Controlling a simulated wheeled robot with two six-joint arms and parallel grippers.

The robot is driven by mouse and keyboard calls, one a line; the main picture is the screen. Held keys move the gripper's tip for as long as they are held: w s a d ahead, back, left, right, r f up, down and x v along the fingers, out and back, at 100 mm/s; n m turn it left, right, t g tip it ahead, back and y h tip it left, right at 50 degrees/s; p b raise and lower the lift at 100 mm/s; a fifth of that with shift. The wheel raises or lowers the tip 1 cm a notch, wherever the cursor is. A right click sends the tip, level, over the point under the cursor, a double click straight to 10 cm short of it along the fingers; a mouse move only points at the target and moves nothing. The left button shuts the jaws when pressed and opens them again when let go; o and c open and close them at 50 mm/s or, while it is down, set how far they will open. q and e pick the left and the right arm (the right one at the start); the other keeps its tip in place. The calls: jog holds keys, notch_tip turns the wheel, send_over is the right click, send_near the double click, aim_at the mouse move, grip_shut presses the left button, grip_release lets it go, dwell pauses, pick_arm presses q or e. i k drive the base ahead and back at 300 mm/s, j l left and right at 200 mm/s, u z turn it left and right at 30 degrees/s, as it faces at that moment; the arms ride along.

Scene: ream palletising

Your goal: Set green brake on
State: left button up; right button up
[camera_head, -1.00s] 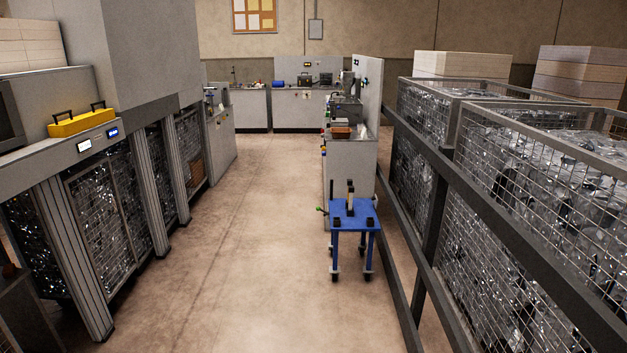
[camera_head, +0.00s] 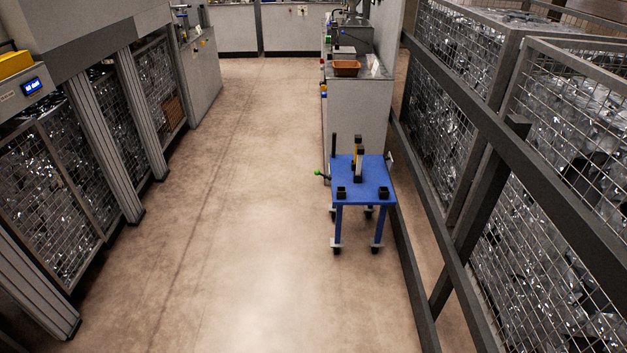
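A blue cart (camera_head: 369,184) on small caster wheels stands ahead, right of the middle in the head view. A lever with a green knob (camera_head: 318,173) sticks out from its left side; this looks like the green brake, and I cannot tell its setting. Dark upright posts, one with a yellow part (camera_head: 357,150), and two black blocks stand on its top. Neither of my grippers is in view.
A grey workbench (camera_head: 358,105) with an orange-brown tray (camera_head: 346,68) stands behind the cart. A dark rail (camera_head: 460,110) and wire cages run along the right. Grey machines with mesh panels (camera_head: 45,190) line the left. The floor (camera_head: 235,200) between is clear.

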aim_at(316, 172)
jog(key=i, duration=0.35)
jog(key=i+j+z, duration=0.15)
jog(key=i+z, duration=0.2)
jog(key=i+j+z, duration=0.35)
jog(key=i, duration=0.15)
jog(key=i+j+z, duration=0.35)
jog(key=i+j, duration=0.05)
